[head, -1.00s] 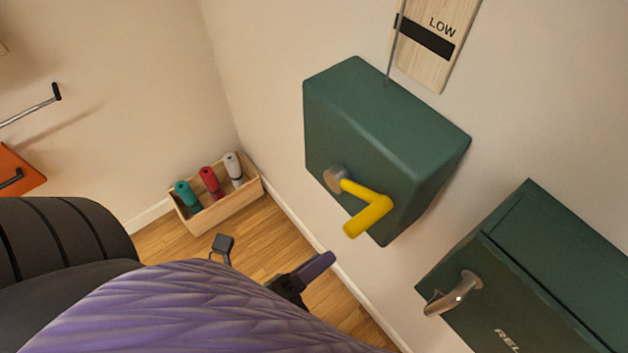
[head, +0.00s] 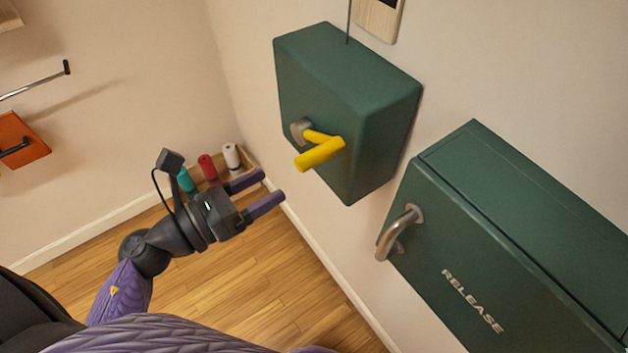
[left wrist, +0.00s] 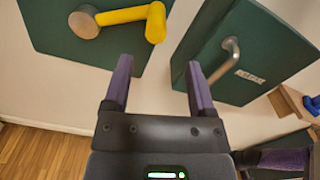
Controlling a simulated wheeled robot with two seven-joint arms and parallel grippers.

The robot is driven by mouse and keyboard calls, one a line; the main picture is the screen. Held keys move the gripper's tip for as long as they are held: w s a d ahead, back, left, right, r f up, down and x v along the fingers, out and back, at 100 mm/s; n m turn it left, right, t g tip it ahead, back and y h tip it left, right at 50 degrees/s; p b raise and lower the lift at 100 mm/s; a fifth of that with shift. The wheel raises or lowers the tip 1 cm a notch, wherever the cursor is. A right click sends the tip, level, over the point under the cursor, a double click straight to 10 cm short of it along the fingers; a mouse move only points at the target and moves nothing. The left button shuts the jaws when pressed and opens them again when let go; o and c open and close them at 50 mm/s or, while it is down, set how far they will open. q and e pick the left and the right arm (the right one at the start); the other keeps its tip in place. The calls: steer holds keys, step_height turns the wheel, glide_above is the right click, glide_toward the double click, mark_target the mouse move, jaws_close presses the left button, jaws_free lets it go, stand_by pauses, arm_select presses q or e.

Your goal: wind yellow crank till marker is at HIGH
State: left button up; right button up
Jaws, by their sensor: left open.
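The yellow crank (head: 321,153) sticks out from the front of a green box (head: 346,115) on the wall. In the left wrist view the crank (left wrist: 124,15) is at the top, its handle end just beyond the fingers. My left gripper (head: 264,192) is open and empty, left of the crank and a little below it, not touching. The left wrist view shows its two purple fingers (left wrist: 157,85) apart. The marker strip is cut off at the top; only the lower end of the wooden scale board (head: 379,17) shows, with a bit of black. My right gripper is not in view.
A second green box (head: 500,250) marked RELEASE, with a metal handle (head: 398,233), hangs right of the crank box. An orange box (head: 22,140) is on the left wall.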

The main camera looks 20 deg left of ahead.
mark_target(297, 166)
arm_select(q)
steer(key=p+x, duration=0.2)
steer(key=x, duration=0.7)
steer(key=shift+w, duration=0.5)
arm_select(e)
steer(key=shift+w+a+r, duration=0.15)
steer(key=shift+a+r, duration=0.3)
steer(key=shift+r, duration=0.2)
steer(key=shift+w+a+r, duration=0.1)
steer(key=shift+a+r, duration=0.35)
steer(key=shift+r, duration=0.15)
arm_select(q)
steer(key=shift+c, duration=0.3)
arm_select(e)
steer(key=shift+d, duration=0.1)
arm_select(q)
jaws_close()
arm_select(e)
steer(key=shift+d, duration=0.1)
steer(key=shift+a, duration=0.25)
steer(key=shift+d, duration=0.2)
